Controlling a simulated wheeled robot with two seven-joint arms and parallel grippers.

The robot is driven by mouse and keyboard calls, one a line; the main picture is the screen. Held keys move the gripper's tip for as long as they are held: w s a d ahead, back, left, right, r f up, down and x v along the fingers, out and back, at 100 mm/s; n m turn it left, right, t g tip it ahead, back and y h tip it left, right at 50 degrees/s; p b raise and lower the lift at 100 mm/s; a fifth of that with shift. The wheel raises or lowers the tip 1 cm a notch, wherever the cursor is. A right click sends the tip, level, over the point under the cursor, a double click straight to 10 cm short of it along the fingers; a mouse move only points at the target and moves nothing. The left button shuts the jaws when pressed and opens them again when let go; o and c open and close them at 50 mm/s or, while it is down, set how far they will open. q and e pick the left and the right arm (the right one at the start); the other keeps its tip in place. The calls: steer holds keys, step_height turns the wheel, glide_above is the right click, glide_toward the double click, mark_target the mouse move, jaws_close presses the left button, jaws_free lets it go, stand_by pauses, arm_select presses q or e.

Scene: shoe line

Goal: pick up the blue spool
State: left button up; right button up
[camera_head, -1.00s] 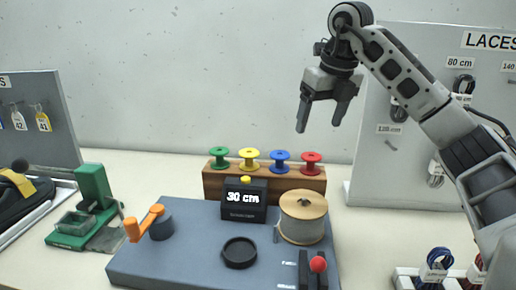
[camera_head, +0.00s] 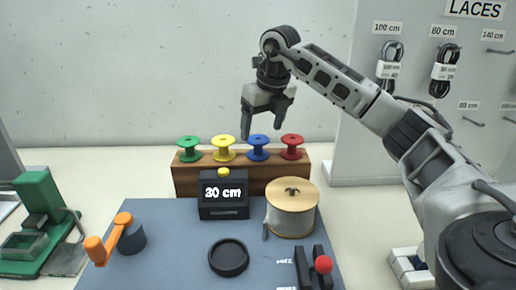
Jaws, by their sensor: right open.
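The blue spool (camera_head: 258,147) stands on a wooden block (camera_head: 190,178) at the back of the bench, between the yellow spool (camera_head: 223,147) and the red spool (camera_head: 292,146). A green spool (camera_head: 189,148) stands at the left end of the block. My right gripper (camera_head: 263,131) points down, open and empty, with its fingers just above or behind the blue spool; the exact depth is hard to tell. My left gripper is not in view.
In front of the block are a black "30 cm" display box (camera_head: 223,196), a large cord reel (camera_head: 291,208), a black round dish (camera_head: 229,257), an orange crank (camera_head: 110,240) and a red-knobbed lever (camera_head: 323,264). A lace board (camera_head: 400,130) stands at right.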

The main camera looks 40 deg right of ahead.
mark_target(259, 139)
steer(key=shift+p+x, duration=0.3)
steer(key=shift+x, duration=2.35)
steer(key=shift+w+a, duration=0.1)
steer(key=c, duration=1.1)
